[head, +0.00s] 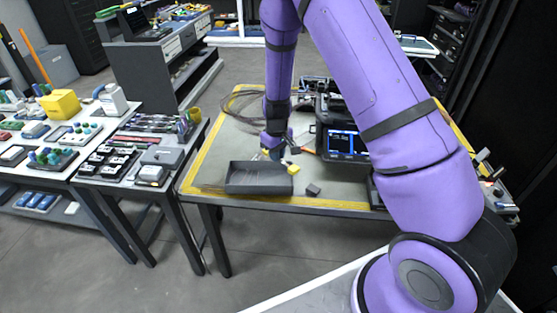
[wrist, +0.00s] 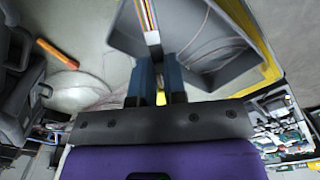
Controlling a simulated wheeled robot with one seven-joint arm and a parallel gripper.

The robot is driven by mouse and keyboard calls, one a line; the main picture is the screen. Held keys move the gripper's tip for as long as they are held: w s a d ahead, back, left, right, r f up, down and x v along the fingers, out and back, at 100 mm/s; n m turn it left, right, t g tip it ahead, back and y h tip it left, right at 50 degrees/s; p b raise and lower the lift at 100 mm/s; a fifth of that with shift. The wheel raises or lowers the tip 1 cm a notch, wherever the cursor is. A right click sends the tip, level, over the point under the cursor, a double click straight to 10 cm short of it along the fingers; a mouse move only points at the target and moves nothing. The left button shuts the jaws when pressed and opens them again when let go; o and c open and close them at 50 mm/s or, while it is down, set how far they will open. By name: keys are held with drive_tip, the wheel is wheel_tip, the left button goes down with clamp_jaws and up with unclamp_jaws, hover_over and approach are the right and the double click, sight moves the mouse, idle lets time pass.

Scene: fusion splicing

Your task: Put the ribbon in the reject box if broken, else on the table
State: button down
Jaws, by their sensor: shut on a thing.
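My gripper (head: 273,152) is over the table, just behind the dark grey open box (head: 258,180). In the wrist view its two blue fingers (wrist: 158,62) are shut on a flat ribbon (wrist: 149,18) with several coloured strands. The ribbon runs up out of the picture, and no break shows in the visible part. The same grey box appears in the wrist view (wrist: 190,88), with the ribbon passing above it. Thin pale loops show inside the box. The ribbon is too small to make out in the head view.
The splicer (head: 346,142) with a lit screen stands right of my gripper. A small yellow block (head: 293,169) and a grey block (head: 313,190) lie near the box. An orange-handled tool (wrist: 57,52) lies on the table. Cluttered side tables (head: 130,150) stand left.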

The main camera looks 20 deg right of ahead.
sight(259, 181)
drive_tip(key=w+a+n, duration=0.3)
drive_tip(key=a+n, duration=0.3)
drive_tip(key=n, duration=0.3)
drive_tip(key=shift+s+f, duration=0.1)
drive_tip(key=shift+f, duration=4.7)
drive_tip(key=c, duration=1.1)
unclamp_jaws()
